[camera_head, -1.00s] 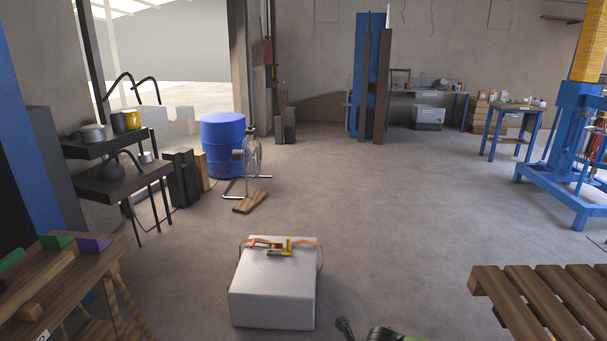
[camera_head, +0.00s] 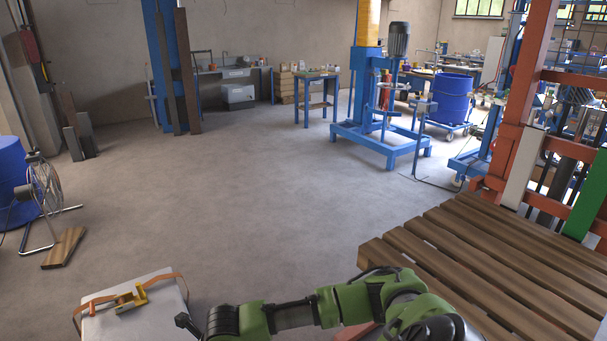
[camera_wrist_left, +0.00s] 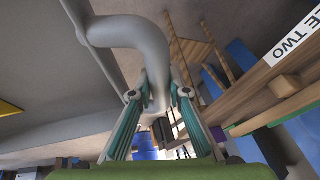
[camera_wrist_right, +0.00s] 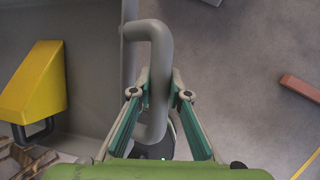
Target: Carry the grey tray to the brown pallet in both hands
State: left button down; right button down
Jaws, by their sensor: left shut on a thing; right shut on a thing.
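The brown pallet (camera_head: 480,262), made of wooden slats, lies at the lower right of the head view. The grey tray does not show in the head view. In the left wrist view my left gripper (camera_wrist_left: 159,95) is shut on a bent grey handle of the tray (camera_wrist_left: 45,55). In the right wrist view my right gripper (camera_wrist_right: 160,95) is shut on another grey handle of the tray (camera_wrist_right: 92,60). A yellow thing (camera_wrist_right: 38,85) with a dark loop shows over the tray's grey surface. A green arm of mine crosses the bottom of the head view, in front of the pallet's near edge.
A pale box (camera_head: 140,310) with an orange strap sits on the floor at lower left. Orange posts (camera_head: 510,110) stand behind the pallet. A blue machine stand (camera_head: 375,135) is farther back. The middle floor is open. A wooden table (camera_wrist_left: 285,75) shows in the left wrist view.

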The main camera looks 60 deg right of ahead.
aim_at(501, 266)
jog(key=i+z, duration=0.1)
jog(key=z, duration=0.3)
jog(key=i+z, duration=0.15)
jog(key=z, duration=2.45)
